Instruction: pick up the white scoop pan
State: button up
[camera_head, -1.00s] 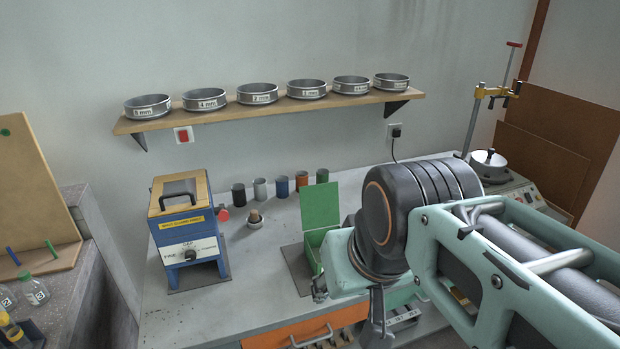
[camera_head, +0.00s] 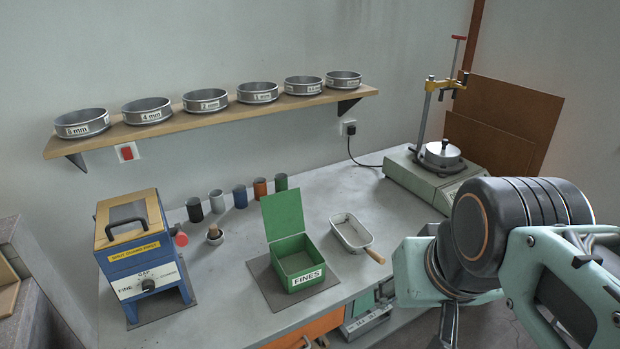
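The white scoop pan (camera_head: 344,239) sits on the grey bench, right of the open green box. It is a shallow, light metal-rimmed pan with a wooden handle pointing toward the front right. It is in plain view and nothing covers it. My gripper (camera_head: 446,326) hangs at the lower right of the picture, in front of and right of the pan, apart from it. The bottom edge cuts it off, and I cannot see whether its fingers are open.
The green FINES box (camera_head: 298,262) stands with its lid up on a dark mat. A blue splitter box (camera_head: 143,264) is at left. Several small cups (camera_head: 240,197) line the back. A sieve shaker (camera_head: 428,177) stands at back right. The bench around the pan is clear.

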aim_at(354, 235)
jog(key=u, duration=1.5)
jog(key=z, duration=1.5)
jog(key=i+l+u, duration=0.2)
jog(key=l+u, duration=0.15)
jog(key=i+l+u, duration=0.15)
jog(key=l+u, duration=0.2)
jog(key=i+l, duration=0.15)
jog(key=l, duration=0.25)
jog(key=i+l, duration=0.2)
jog(key=l, duration=0.15)
